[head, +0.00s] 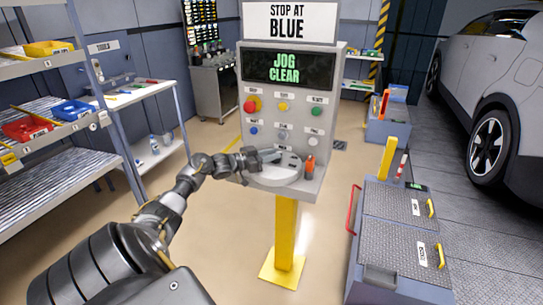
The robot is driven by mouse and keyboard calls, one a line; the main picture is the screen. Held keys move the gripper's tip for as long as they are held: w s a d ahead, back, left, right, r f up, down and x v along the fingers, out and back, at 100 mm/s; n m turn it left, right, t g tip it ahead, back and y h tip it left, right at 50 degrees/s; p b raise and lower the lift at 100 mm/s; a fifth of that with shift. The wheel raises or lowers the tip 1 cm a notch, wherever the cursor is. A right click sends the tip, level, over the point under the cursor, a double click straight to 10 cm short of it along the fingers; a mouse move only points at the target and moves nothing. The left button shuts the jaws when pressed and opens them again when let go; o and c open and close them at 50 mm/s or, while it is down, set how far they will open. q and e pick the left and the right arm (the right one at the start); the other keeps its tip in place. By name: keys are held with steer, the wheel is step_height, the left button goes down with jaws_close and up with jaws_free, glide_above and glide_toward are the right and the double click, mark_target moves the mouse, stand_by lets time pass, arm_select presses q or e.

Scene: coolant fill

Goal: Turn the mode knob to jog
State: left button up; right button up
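The control panel (252,80) stands upright on a yellow post in the middle of the head view. It has a red knob on a yellow base (250,106), yellow, green, blue and white buttons, and a grey knob-like control (282,135) in the lower row. Its labels are too small to read, so I cannot tell for sure which control is the mode knob. The display (288,67) reads "JOG CLEAR". My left gripper (273,155) is in front of the panel's lower part, just below the grey control. I cannot see whether its fingers are apart. My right gripper is not in view.
The panel's ledge bears a pale round dish-like part (275,176) and an orange object (309,166). A sign (289,22) above reads "STOP AT BLUE". Shelves (45,140) stand left; a grey cart (400,235) and a car (490,75) stand right.

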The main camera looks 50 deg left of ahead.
arm_select(q)
steer(key=shift+o, duration=1.2)
steer(key=shift+s, duration=0.1)
steer(key=b+v, duration=0.1)
steer(key=v, duration=0.8)
steer(key=shift+s+a+f+b, duration=0.1)
steer(key=shift+s+a+b, duration=0.05)
steer(key=shift+b, duration=0.25)
steer(key=shift+s+a, duration=0.2)
steer(key=shift+s, duration=0.4)
